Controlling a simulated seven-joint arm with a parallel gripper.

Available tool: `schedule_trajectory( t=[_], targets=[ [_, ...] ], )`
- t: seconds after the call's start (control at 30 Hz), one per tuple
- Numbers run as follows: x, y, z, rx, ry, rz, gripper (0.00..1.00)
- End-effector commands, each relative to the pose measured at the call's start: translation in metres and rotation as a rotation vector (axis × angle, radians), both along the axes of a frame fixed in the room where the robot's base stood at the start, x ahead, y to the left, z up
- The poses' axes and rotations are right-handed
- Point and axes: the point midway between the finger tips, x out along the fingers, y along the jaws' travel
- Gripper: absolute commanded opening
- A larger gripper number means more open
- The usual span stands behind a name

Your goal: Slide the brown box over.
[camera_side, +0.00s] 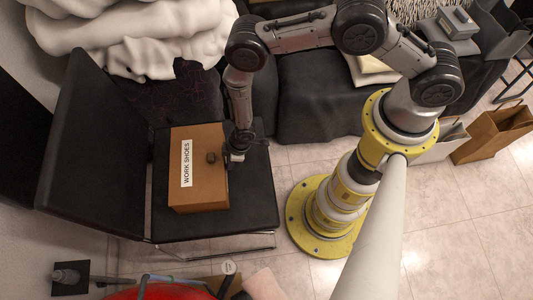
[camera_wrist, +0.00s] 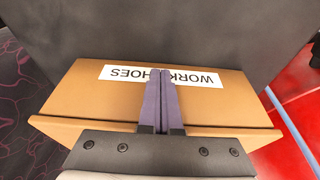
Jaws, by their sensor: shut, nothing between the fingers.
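The brown box (camera_side: 205,182) sits on the black seat of a chair (camera_side: 250,210) in the side view. A white label on it reads "WORK SHOES". The box also fills the middle of the wrist view (camera_wrist: 95,93), with the label upside down and partly hidden by my fingers. My gripper (camera_side: 228,160) is at the box's right side in the side view, and its fingertips are hidden there. In the wrist view my gripper (camera_wrist: 160,75) is shut and empty, with both fingers together over the box. I cannot tell whether they touch it.
The chair's black backrest (camera_side: 95,150) stands left of the box. Black seat shows in front of the box. White bedding (camera_side: 140,35) lies behind, and a dark patterned cloth (camera_side: 195,95) is near the chair. A red object (camera_side: 160,291) is below the chair in the picture.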

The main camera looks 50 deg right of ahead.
Motion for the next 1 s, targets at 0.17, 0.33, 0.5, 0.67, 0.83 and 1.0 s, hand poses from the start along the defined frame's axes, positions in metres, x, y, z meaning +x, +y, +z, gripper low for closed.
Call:
schedule_trajectory(
  t=[0.17,0.33,0.5,0.67,0.83,1.0],
  targets=[
    [0.023,0.021,0.001,0.004,-0.007,0.0,0.0],
    [0.026,0.024,0.001,0.002,-0.005,-0.002,0.0],
    [0.025,0.023,0.001,0.002,-0.004,-0.002,0.0],
    [0.022,0.02,0.001,0.001,-0.002,-0.001,0.0],
    [0.007,0.005,0.001,-0.001,-0.001,-0.004,0.0],
    [-0.006,-0.007,0.018,0.004,-0.008,-0.002,0.0]
  ],
)
